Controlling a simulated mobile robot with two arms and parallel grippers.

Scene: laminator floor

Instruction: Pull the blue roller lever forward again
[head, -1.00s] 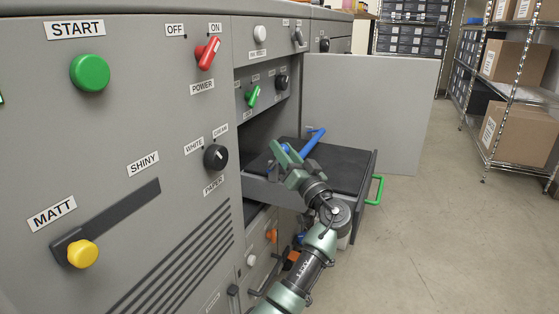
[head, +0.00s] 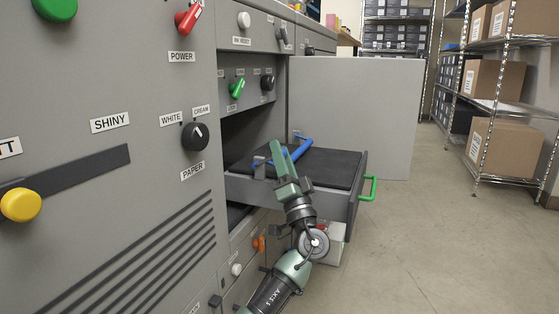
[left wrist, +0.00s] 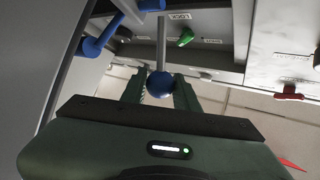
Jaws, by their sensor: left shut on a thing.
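The blue roller lever shows in the left wrist view as a blue ball (left wrist: 160,84) on a thin grey rod. My left gripper (left wrist: 160,92) has one finger on each side of the ball and is shut on it. In the head view my left gripper (head: 278,152) reaches up over the side of the pulled-out drawer, and its fingers hide the ball there. A blue bar (head: 299,152) lies across the drawer's dark top, just right of the fingers; it also shows in the left wrist view (left wrist: 96,45). My right gripper is not in view.
The dark-topped drawer (head: 345,205) with a green handle (head: 371,188) sticks out of the machine. An open grey door (head: 365,115) stands behind it. A green lever (head: 237,88) sits on the panel above. The floor (head: 420,240) to the right is clear.

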